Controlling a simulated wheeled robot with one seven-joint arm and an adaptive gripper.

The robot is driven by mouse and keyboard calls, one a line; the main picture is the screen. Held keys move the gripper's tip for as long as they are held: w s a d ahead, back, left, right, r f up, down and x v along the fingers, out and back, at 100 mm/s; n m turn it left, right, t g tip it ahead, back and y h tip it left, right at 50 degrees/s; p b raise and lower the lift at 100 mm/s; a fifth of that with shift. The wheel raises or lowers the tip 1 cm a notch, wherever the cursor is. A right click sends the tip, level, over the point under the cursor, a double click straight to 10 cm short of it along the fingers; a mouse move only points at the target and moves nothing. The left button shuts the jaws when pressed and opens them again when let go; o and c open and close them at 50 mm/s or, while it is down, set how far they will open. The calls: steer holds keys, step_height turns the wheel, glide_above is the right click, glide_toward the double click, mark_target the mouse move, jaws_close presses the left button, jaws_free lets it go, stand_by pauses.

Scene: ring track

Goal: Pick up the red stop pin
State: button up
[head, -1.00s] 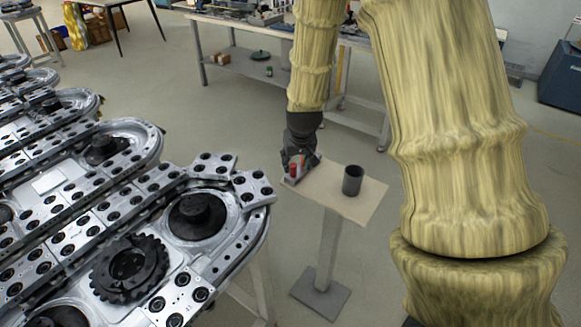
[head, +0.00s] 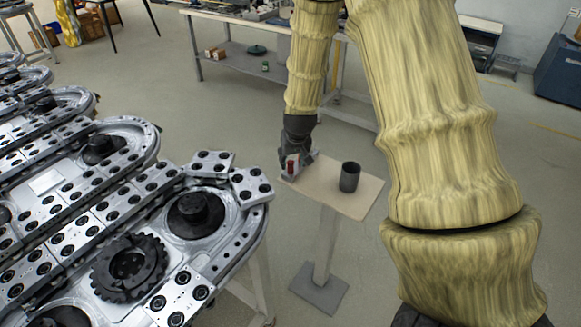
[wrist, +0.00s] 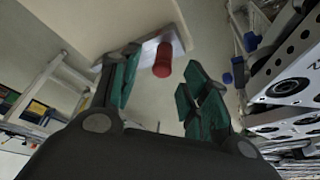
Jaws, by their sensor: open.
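The red stop pin (head: 291,167) is a small red cylinder at the near left edge of a small beige stand top (head: 345,200). My gripper (head: 293,162) points down at the stand's left corner. In the wrist view its fingers (wrist: 163,68) are spread apart and hold nothing.
A dark grey cup (head: 349,177) stands on the stand, right of the pin. The metal ring track (head: 215,255) with black knobs and a gear fills the left, close to the stand. A workbench (head: 240,60) is behind. Open floor lies between.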

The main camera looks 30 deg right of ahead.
mark_target(291, 163)
steer(key=shift+a+p+x, duration=0.2)
steer(key=shift+p+x, duration=0.75)
steer(key=shift+x, duration=1.45)
jaws_close()
